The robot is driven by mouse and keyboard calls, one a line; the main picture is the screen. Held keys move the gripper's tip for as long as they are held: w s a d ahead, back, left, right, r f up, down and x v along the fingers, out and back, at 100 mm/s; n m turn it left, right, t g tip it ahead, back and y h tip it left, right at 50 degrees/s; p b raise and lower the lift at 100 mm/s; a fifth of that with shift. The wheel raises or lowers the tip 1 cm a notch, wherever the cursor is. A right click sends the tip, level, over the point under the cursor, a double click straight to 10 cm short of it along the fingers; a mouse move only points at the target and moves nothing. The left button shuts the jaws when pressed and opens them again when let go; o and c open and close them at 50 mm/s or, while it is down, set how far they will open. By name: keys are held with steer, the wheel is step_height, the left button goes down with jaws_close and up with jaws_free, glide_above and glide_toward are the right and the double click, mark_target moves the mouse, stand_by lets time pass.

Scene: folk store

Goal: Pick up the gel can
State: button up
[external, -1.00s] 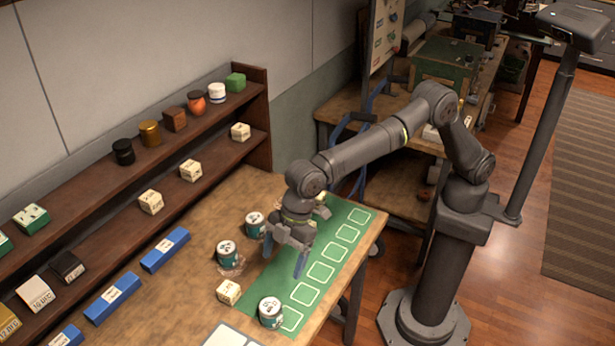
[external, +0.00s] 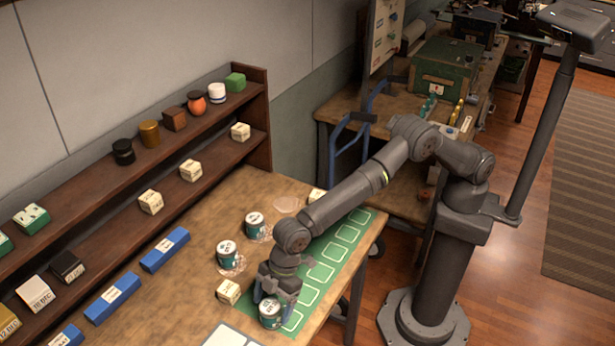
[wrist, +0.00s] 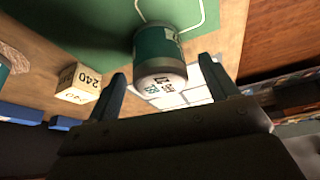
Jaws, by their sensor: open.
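Several similar green cans with white lids are in view, and I cannot read which label says gel. One green can (external: 270,315) stands at the near end of the green mat, right at my gripper (external: 273,299). In the wrist view this can (wrist: 158,48) lies ahead of and between the two blue fingertips of my gripper (wrist: 162,68). The fingers are apart and hold nothing; I cannot tell whether they touch the can. Two other green cans stand on the table to the left of the mat, one nearer (external: 228,254) and one farther (external: 255,226).
A cream block (external: 228,291) stands left of my gripper; it also shows in the wrist view (wrist: 77,83). The green mat (external: 322,271) has outlined squares along its right side. Blue boxes (external: 165,249) and a brown shelf (external: 150,150) with goods are at left.

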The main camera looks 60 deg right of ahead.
steer(key=x, duration=0.2)
steer(key=shift+a+f, duration=0.15)
steer(key=shift+f, duration=0.15)
steer(key=shift+c, duration=0.5)
steer(key=c, duration=1)
steer(key=shift+r, duration=0.1)
steer(key=shift+c, duration=0.2)
